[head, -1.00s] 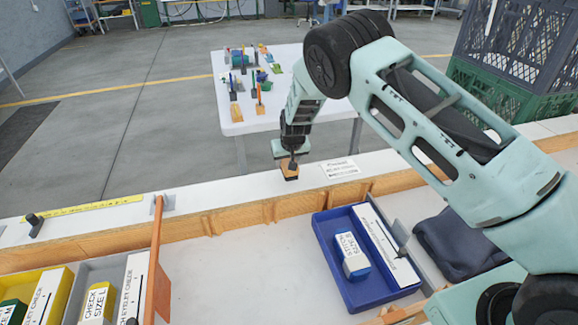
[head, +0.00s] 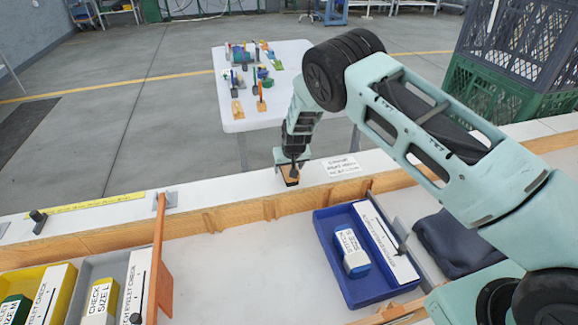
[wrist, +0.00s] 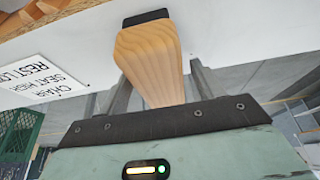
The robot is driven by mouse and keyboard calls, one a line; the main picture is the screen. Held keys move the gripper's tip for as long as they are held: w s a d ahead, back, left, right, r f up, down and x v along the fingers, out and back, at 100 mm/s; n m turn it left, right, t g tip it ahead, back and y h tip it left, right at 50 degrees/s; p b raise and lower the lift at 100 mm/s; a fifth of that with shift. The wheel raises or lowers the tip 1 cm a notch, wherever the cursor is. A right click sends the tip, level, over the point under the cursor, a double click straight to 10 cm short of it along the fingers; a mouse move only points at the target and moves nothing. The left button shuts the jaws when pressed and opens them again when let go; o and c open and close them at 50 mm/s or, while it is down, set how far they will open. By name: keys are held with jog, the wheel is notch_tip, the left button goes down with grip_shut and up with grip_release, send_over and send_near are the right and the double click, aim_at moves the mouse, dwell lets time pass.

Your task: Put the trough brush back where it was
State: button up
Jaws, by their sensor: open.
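The trough brush (head: 289,178), a wooden handle with a black end, is at the white ledge at the back of the bench. My gripper (head: 291,167) is above it, pointing down. In the wrist view the brush's wooden handle (wrist: 152,62) lies between my two fingers, with its black end at the far side against the white surface. The fingers are open, with a gap visible beside the handle. I cannot tell whether the brush rests fully on the ledge.
A printed label (head: 343,165) lies on the ledge right of my gripper. A blue tray (head: 325,250) holds a small block in front. An orange divider (head: 157,255) and a yellow ruler (head: 95,204) are left. A white table (head: 290,112) stands behind.

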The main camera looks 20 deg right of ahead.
jog(key=shift+r, duration=0.35)
jog(key=b+v, duration=0.3)
jog(key=v, duration=0.8)
jog(key=s+a+r+n+g+y, duration=0.1)
jog(key=s+a+r, duration=0.25)
jog(key=s, duration=0.35)
jog(key=s+a+r+n+g+y, duration=0.1)
jog(key=s+a+r, duration=0.2)
jog(key=s+r, duration=0.3)
jog(key=s+a+r+n+g+y, duration=0.1)
jog(key=s+a+r, duration=0.25)
jog(key=s, duration=0.55)
jog(key=s+d+r+n+h, duration=0.1)
jog(key=s+d+r+n, duration=0.1)
jog(key=s, duration=0.9)
jog(key=s+d+r+n+g+h, duration=0.1)
jog(key=s+n, duration=0.1)
jog(key=s, duration=1)
jog(key=shift+d+r+n, duration=0.35)
jog(key=shift+r+n, duration=0.05)
